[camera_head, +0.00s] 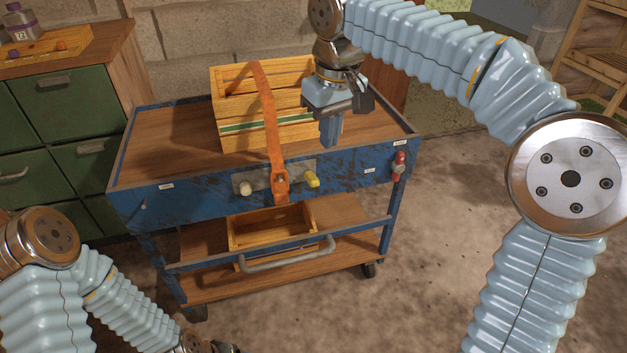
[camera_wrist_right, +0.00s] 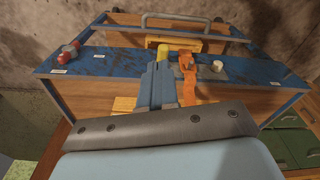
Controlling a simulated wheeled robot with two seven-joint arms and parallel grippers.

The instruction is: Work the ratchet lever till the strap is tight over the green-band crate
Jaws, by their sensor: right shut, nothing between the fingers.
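The wooden crate with a green band (camera_head: 235,127) stands on the cart's top. An orange strap (camera_head: 268,110) runs over it and down to an orange ratchet (camera_head: 281,187) on the cart's front; the ratchet also shows in the right wrist view (camera_wrist_right: 188,68). I cannot tell how tight the strap is. A yellow grip (camera_head: 312,180) sticks out just right of the ratchet, perhaps its lever; the right wrist view shows it too (camera_wrist_right: 163,52). My right gripper (camera_head: 330,142) is shut and empty, in front of the crate's right part, apart from the grip. My left gripper's fingers are out of view.
A pale round knob (camera_head: 246,188) sits left of the ratchet and a red fitting (camera_head: 399,165) at the cart's right corner. The blue cart (camera_head: 180,205) has a lower shelf with a wooden box (camera_head: 270,229) and a grey handle (camera_head: 285,259). Green drawers (camera_head: 80,105) stand left.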

